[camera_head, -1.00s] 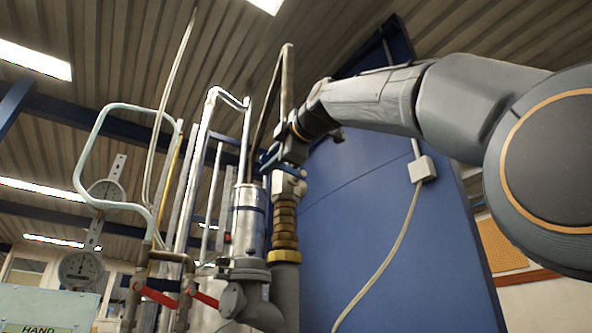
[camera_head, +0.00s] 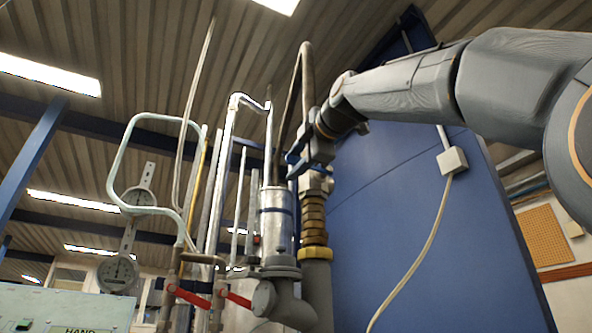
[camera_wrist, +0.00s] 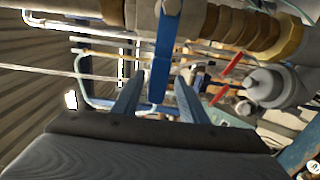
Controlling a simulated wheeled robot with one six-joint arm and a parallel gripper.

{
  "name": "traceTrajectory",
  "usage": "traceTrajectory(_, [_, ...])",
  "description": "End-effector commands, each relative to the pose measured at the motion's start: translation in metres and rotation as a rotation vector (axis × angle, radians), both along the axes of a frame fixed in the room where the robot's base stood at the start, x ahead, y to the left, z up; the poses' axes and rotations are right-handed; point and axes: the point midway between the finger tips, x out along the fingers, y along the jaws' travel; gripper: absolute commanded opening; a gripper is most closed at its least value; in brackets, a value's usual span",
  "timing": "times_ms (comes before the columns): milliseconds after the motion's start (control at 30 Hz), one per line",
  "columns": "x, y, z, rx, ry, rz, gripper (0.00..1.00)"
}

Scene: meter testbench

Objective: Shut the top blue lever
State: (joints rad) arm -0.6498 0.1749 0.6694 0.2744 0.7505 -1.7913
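The top blue lever (camera_wrist: 162,55) shows in the wrist view as a flat blue bar, running from a round bolt on the valve toward my gripper. My gripper (camera_wrist: 159,84) is open, with one dark blue finger on each side of the lever's free end. Gaps show between lever and fingers, so it is not clamped. In the head view my gripper (camera_head: 302,157) is at the valve (camera_head: 315,184) on top of the brass-fitted pipe. There, lever and fingers overlap and are hard to tell apart.
Red levers (camera_head: 238,299) sit lower on neighbouring pipes. A silver cylinder (camera_head: 275,228) and thin upright pipes stand close left of the valve. A blue panel (camera_head: 400,230) with a cable and white box (camera_head: 452,160) is behind. Round gauges (camera_head: 117,273) hang at left.

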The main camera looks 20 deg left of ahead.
Motion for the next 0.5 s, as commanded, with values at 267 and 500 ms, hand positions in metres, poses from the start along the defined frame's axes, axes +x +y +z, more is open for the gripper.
traceTrajectory(267, [-0.002, -0.004, 0.002, 0.004, -0.002, -0.002, 0.39])
traceTrajectory(500, [-0.023, -0.028, 0.000, 0.004, -0.003, -0.002, 0.39])
